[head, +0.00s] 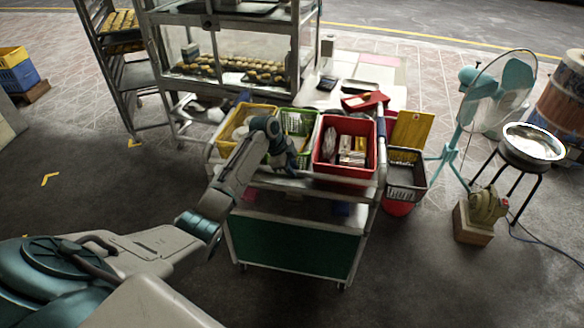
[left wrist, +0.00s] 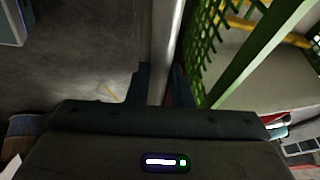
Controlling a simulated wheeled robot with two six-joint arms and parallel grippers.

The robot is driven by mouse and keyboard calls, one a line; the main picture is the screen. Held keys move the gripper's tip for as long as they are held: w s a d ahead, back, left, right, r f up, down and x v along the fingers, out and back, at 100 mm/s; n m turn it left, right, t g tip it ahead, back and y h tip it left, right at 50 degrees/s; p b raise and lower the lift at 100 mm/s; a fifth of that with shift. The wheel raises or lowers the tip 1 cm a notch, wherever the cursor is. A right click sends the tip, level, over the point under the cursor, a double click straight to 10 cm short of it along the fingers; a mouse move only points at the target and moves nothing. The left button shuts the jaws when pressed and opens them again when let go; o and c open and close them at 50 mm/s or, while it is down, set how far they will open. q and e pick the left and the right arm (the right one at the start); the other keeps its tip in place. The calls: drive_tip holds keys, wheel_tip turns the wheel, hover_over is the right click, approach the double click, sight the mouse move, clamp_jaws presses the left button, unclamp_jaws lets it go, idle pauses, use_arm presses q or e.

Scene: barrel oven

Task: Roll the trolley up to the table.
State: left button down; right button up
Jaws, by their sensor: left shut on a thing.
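The trolley (head: 295,248) stands in the middle of the head view, with a green lower front panel, a metal frame and small wheels. A yellow crate (head: 228,138), a green crate (head: 298,122) and a red crate (head: 363,126) sit on its top. My left gripper (head: 290,165) is at the trolley's near top edge. In the left wrist view, its fingers are shut on a metal bar (left wrist: 164,45) of the trolley, beside a green basket wall. The white-topped table (head: 385,72) is behind the trolley; the crates partly hide it, and I cannot tell the gap. My right gripper is out of view.
A glass cabinet of buns (head: 230,62) and a tall rack (head: 115,75) stand at the back left. A dark basket (head: 405,172), a teal fan (head: 500,90) and a metal bowl on a stand (head: 532,145) are at the right.

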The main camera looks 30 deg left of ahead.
use_arm(q)
drive_tip(key=shift+w+a+r, duration=0.1)
drive_tip(key=shift+w+r, duration=0.1)
drive_tip(key=shift+r, duration=0.05)
drive_tip(key=c, duration=1.3)
unclamp_jaws()
drive_tip(key=shift+c, duration=0.2)
drive_tip(key=shift+o, duration=0.2)
drive_tip(key=shift+w+f, duration=0.15)
drive_tip(key=shift+f, duration=0.1)
drive_tip(key=b+v, duration=0.2)
drive_tip(key=v, duration=0.8)
drive_tip(key=shift+s+r, duration=0.2)
drive_tip(key=shift+r, duration=0.15)
drive_tip(key=shift+a, duration=0.1)
